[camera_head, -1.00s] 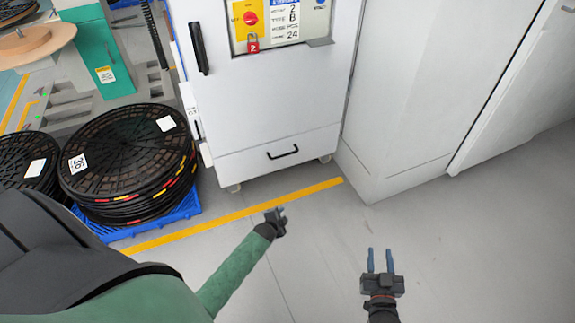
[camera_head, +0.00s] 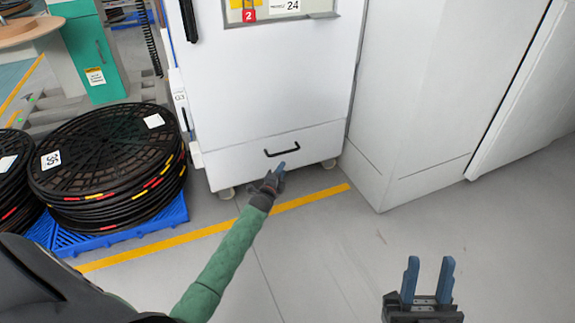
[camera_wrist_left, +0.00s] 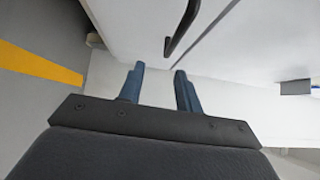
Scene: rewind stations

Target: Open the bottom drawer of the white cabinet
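The white cabinet (camera_head: 265,85) stands on casters at the top centre of the head view. Its bottom drawer (camera_head: 235,159) is closed, with a black bar handle (camera_head: 282,149). My left gripper (camera_head: 280,168) is just below the handle in the head view. The left wrist view shows its two blue fingers (camera_wrist_left: 158,82) apart with nothing between them, and the black handle (camera_wrist_left: 183,28) ahead of the fingertips, not touching. My right gripper (camera_head: 430,275) is open and empty over the floor at the lower right.
Black reels (camera_head: 105,160) are stacked on a blue pallet (camera_head: 120,235) to the left. A tall white cabinet (camera_head: 420,100) stands close on the right. A yellow line (camera_head: 315,196) crosses the floor in front; the floor before the drawer is clear.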

